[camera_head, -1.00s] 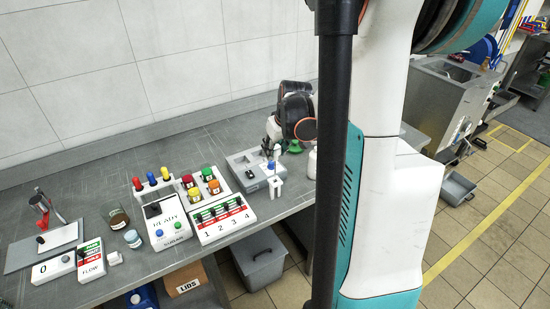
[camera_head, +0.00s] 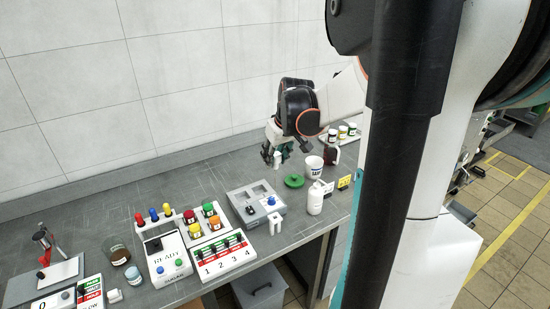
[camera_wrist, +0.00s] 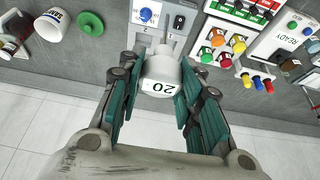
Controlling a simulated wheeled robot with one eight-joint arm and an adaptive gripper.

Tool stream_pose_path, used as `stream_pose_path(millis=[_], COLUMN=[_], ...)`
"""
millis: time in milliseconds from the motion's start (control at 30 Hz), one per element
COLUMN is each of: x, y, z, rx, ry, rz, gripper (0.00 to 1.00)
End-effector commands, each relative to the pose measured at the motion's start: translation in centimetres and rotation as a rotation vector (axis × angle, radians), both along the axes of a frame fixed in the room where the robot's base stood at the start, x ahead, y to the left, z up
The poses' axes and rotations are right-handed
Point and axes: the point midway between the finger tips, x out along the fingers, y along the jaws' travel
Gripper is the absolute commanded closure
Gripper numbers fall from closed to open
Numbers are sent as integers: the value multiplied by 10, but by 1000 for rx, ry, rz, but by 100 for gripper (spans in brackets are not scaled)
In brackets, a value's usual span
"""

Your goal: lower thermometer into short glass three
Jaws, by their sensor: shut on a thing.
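My gripper (camera_wrist: 158,85) is shut on a white, round-ended piece marked "20" (camera_wrist: 160,88), apparently the thermometer. In the head view, my gripper (camera_head: 271,152) hangs above the bench behind the grey box, with the small white piece (camera_head: 277,160) below its fingers. I cannot tell which vessel is short glass three.
The grey box with a blue knob (camera_head: 252,208) is in front of my gripper. A green disc (camera_head: 294,181), a white tub (camera_head: 313,167) and a white bottle (camera_head: 315,199) stand to its right. The READY panel (camera_head: 168,258) and numbered switch panel (camera_head: 222,254) are left.

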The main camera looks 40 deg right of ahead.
Motion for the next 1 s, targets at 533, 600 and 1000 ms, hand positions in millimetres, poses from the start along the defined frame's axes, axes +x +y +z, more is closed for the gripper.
stream_pose_path(millis=[533,600,1000], x=[0,0,0], y=[0,0,0], z=[37,41,66], rx=[0,0,0], ry=[0,0,0], rz=[0,0,0], gripper=[84,84,84])
